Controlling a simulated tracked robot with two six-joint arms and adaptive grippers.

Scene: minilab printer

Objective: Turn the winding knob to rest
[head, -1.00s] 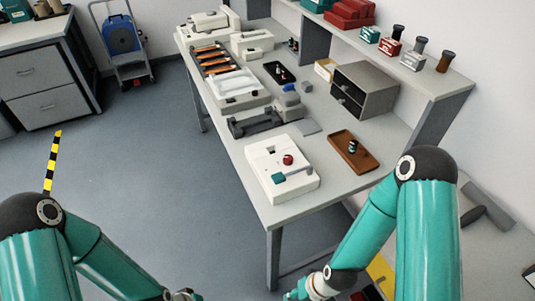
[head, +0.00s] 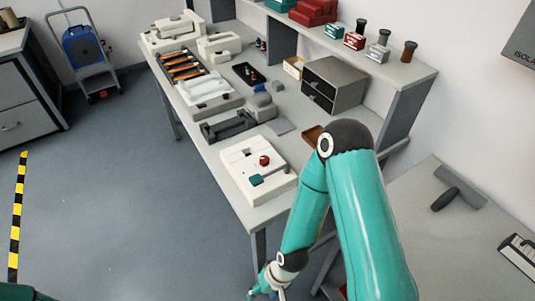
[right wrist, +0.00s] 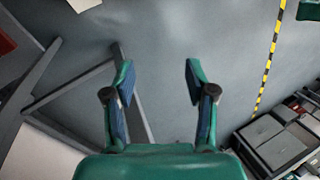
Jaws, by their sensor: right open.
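A white box-shaped device (head: 243,187) sits near the front end of the long bench. It has a round red knob (head: 264,160) on top and a teal block (head: 256,180) with a thin grey bar beside it. I cannot tell for sure which of these is the winding knob. My right gripper (head: 266,290) is low at the bottom of the head view, below the bench top and well apart from the device. In the right wrist view my right gripper (right wrist: 158,80) is open and empty, above the floor. My left gripper is out of view.
The bench (head: 270,212) carries a dark grey cradle (head: 228,126), a grey drawer unit (head: 334,84) and a brown tray (head: 312,134) partly behind my right arm. A shelf (head: 400,72) runs along the wall. Open floor lies left of the bench.

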